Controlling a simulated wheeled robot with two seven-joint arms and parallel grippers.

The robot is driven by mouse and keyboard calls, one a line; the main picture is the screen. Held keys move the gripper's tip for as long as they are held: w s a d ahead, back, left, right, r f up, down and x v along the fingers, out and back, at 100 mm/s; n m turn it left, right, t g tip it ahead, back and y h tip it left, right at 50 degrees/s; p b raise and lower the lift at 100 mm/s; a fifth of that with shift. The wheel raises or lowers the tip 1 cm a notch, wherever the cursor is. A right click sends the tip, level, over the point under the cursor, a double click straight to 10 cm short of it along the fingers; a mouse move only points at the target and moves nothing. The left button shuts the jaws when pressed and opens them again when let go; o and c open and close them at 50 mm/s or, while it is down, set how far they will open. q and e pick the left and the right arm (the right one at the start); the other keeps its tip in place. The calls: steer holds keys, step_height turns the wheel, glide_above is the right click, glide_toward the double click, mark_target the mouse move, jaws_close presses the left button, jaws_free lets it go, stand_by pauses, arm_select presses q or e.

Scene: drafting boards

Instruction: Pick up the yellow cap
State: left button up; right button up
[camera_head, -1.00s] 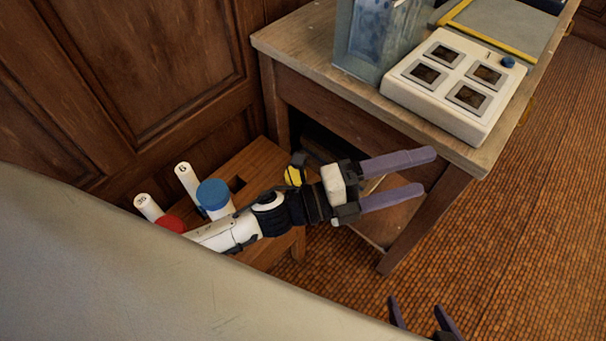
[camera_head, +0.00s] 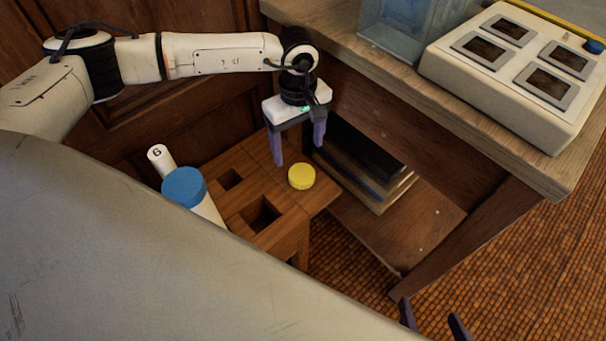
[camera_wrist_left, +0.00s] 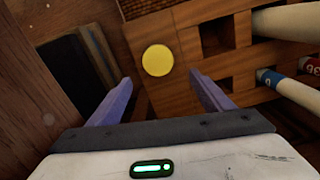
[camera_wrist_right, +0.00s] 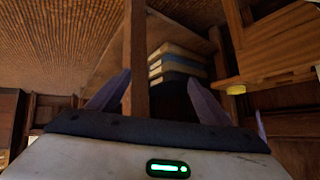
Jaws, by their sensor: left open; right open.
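The yellow cap (camera_head: 301,176) lies flat on the wooden stand (camera_head: 232,207), near its right edge beside the square holes. My left gripper (camera_head: 298,156) is open and empty, pointing down just behind the cap in the head view. In the left wrist view the cap (camera_wrist_left: 157,60) appears ahead of and between the two open fingertips, apart from them. My right gripper (camera_head: 434,318) shows only its fingertips at the bottom edge of the head view. It is open and empty, and its wrist view shows the yellow cap (camera_wrist_right: 236,89) at the stand's edge.
Books (camera_head: 362,160) sit on a low shelf under the wooden table (camera_head: 413,98). A white switch box (camera_head: 515,68) is on that table.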

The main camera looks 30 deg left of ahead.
mark_target(302, 173)
arm_select(q)
steer(key=f, duration=0.2)
steer(key=f+b, duration=0.1)
steer(key=f, duration=0.2)
steer(key=d+f+b, duration=0.1)
steer(key=f, duration=0.2)
steer(key=shift+s+f, duration=0.1)
steer(key=shift+f, duration=0.1)
steer(key=c, duration=1.2)
